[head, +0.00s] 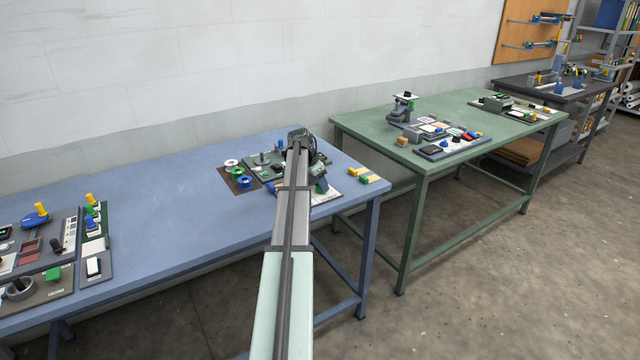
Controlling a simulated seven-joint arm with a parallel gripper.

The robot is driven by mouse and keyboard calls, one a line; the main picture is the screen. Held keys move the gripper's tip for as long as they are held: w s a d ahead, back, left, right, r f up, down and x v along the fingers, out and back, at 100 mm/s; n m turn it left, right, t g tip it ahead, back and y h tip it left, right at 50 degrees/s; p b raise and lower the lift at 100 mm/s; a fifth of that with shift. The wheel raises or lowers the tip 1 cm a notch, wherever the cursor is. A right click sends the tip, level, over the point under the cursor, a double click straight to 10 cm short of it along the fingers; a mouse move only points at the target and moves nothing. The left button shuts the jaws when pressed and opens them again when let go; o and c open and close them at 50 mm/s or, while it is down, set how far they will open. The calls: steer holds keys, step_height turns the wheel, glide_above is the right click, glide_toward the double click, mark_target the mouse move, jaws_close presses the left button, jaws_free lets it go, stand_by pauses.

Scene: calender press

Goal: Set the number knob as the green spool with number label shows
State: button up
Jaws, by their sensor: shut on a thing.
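A small green spool (238,171) stands on a brown mat (226,181) on the blue table, between a white spool (231,163) and a blue spool (243,182). Its number label is too small to read. My arm reaches over the table to the grey equipment right of the spools. My gripper (300,140) is the dark end of the arm, over that equipment. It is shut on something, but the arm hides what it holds. I cannot make out the number knob.
A grey device with a green part (321,184) stands right of my arm. Yellow and green blocks (364,174) lie near the blue table's right end. Panels with knobs (55,240) fill its left end. The table between (150,215) is clear. A green table (365,130) stands beyond.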

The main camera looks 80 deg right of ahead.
stand_by(0.5)
steer(key=o, duration=1.1)
steer(key=v, duration=1.3)
steer(key=shift+w+a+r, duration=0.1)
steer(key=shift+w+r, duration=0.05)
steer(key=shift+r, duration=0.2)
steer(key=shift+w, duration=0.1)
